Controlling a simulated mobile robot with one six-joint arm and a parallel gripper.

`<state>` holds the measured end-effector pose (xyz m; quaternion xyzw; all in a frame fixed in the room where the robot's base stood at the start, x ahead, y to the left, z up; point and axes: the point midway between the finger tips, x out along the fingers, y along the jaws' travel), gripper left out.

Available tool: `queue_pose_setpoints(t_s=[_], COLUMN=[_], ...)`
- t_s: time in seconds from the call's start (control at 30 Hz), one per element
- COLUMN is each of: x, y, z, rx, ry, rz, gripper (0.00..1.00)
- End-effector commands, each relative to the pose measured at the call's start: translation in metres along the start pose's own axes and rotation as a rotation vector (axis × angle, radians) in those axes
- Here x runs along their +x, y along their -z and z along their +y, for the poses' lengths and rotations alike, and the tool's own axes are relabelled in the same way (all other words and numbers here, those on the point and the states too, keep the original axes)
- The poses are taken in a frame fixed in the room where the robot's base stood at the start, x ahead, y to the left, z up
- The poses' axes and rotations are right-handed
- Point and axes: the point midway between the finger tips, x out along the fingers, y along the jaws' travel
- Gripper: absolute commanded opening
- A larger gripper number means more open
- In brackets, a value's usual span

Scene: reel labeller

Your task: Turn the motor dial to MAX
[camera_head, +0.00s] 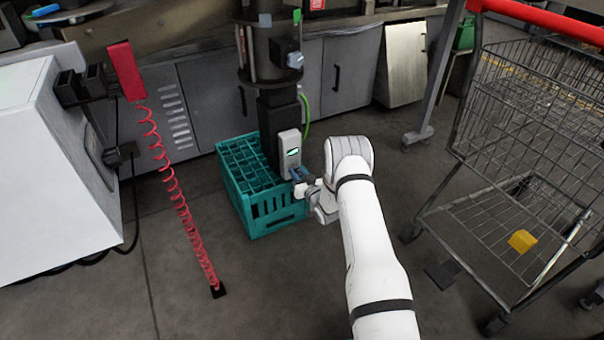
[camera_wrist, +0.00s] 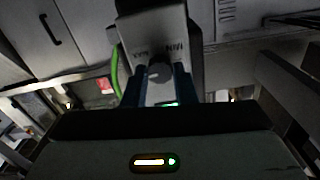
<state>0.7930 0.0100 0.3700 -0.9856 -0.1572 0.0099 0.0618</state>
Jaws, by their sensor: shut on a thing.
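The motor's light grey control box (camera_head: 289,150) is on the dark column, with a small green display. My gripper (camera_head: 298,174) reaches the lower front of the box from the right. In the wrist view the two blue fingers of my gripper (camera_wrist: 159,80) stand on either side of the dial and are shut on it. Which way the dial points is too dark to tell.
A teal crate (camera_head: 262,222) stands on the floor below and left of the box. A red coiled cord (camera_head: 168,178) hangs at left beside a white machine (camera_head: 45,170). A wire shopping cart (camera_head: 520,130) stands at right. A green cable (camera_head: 306,117) runs behind the box.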

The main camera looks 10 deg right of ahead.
Motion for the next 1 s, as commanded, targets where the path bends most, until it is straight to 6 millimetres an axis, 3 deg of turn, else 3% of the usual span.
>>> queue_pose_setpoints(t_s=[0.57,0.6,0.87,1.0], x=[-0.0003,-0.0003,-0.0002,-0.0003], y=[0.0006,0.0006,0.0005,0.0003], z=[0.0035,0.0036,0.0030,0.0027], rx=[0.088,0.088,0.087,0.087], ry=[-0.006,-0.006,-0.005,-0.004], rz=[0.001,0.001,0.001,0.001], gripper=[0.02,0.26,0.47,0.47])
